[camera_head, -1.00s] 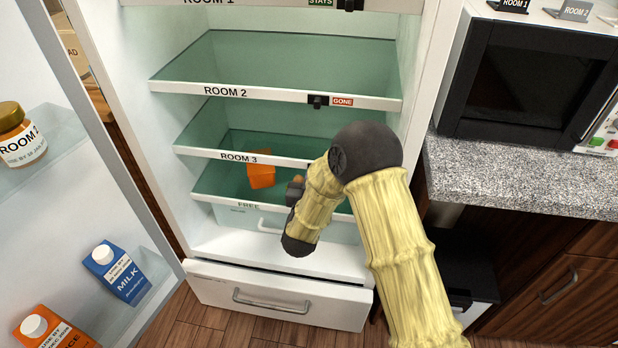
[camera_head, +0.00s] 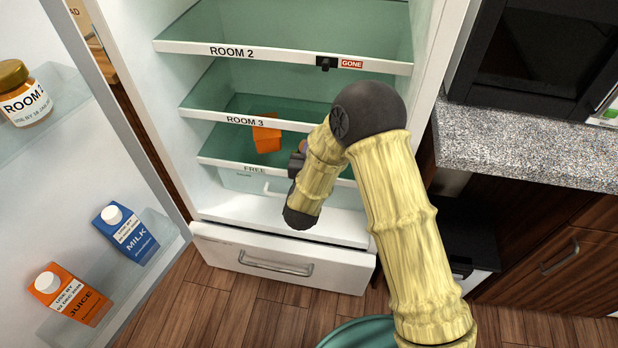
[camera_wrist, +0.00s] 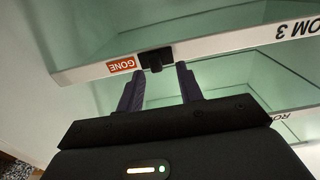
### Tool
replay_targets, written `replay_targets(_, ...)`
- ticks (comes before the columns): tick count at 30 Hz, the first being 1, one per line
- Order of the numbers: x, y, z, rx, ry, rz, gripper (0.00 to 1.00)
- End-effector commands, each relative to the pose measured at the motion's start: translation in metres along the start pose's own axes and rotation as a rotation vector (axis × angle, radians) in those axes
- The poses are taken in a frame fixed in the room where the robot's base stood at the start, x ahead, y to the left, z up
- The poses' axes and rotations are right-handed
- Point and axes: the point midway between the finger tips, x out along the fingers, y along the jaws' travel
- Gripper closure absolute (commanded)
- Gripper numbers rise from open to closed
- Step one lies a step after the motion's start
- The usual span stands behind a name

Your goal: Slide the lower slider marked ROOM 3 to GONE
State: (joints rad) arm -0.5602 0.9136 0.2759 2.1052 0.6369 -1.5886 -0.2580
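The shelf front marked ROOM 3 (camera_head: 245,121) is in the open fridge; my arm covers its right part in the head view. In the wrist view, upside down, that ROOM 3 strip (camera_wrist: 220,46) carries a black slider (camera_wrist: 155,59). A red GONE label (camera_wrist: 120,66) shows just to the slider's left in this picture. My gripper (camera_wrist: 160,69) is open, with one finger to each side of the slider and a visible gap on both sides. I cannot tell whether the tips reach past its front. The gripper's fingers are hidden in the head view.
The ROOM 2 shelf (camera_head: 180,47) above has its own black slider (camera_head: 326,63) beside a GONE label. An orange object (camera_head: 267,138) sits below ROOM 3's front. The open door (camera_head: 120,130) stands left; a granite counter (camera_head: 530,145) stands right.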

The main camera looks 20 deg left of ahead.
Motion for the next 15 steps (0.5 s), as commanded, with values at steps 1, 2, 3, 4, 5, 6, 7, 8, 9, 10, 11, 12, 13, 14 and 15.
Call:
replay_targets(1,-0.01,-0.001,0.0,-0.001,-0.003,-0.003,0.64)
replay_targets(2,-0.016,-0.001,0.0,-0.001,-0.002,-0.004,0.64)
replay_targets(3,-0.024,-0.001,0.001,-0.001,-0.003,-0.004,0.64)
replay_targets(4,-0.03,-0.001,0.0,-0.002,-0.002,-0.003,0.64)
replay_targets(5,-0.036,-0.001,0.0,-0.002,-0.002,-0.004,0.64)
replay_targets(6,-0.044,-0.001,0.0,-0.001,-0.001,-0.004,0.64)
replay_targets(7,-0.05,-0.001,0.001,-0.002,-0.003,-0.004,0.64)
replay_targets(8,-0.056,-0.001,0.0,-0.001,-0.001,-0.004,0.64)
replay_targets(9,-0.064,-0.001,0.0,-0.001,-0.002,-0.005,0.64)
replay_targets(10,-0.07,-0.001,0.0,-0.001,-0.002,-0.005,0.64)
replay_targets(11,-0.076,-0.001,0.001,-0.001,-0.003,-0.005,0.64)
replay_targets(12,-0.084,-0.001,0.001,-0.001,-0.002,-0.004,0.64)
replay_targets(13,-0.09,-0.001,0.0,-0.001,-0.002,-0.006,0.64)
replay_targets(14,-0.096,-0.001,0.0,-0.002,-0.002,-0.005,0.64)
replay_targets(15,-0.104,-0.001,0.001,-0.001,-0.002,-0.005,0.64)
